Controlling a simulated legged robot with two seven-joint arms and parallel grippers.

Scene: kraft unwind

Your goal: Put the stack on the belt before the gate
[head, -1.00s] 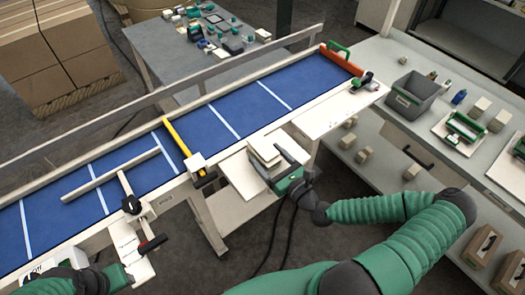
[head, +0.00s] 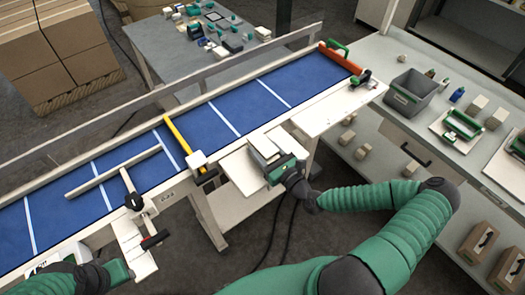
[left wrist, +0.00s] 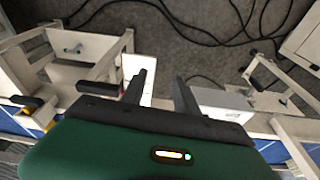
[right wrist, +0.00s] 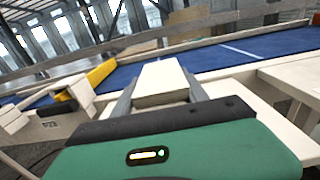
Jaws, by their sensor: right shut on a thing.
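The stack (head: 264,148) is a small cream block with flat faces. It is at the near side of the belt, over a pale ledge (head: 238,171). My right gripper (head: 271,160) is shut on it; the right wrist view shows the stack (right wrist: 161,80) between the two fingers. I cannot tell whether the stack touches the ledge. The blue belt (head: 245,108) runs behind it. A yellow bar (head: 184,143), perhaps the gate, crosses the belt to the left of the stack. My left gripper (left wrist: 160,88) is open and empty, with its fingers apart.
A grey bin (head: 412,96) is on the right-hand bench. The belt right of the yellow bar is clear.

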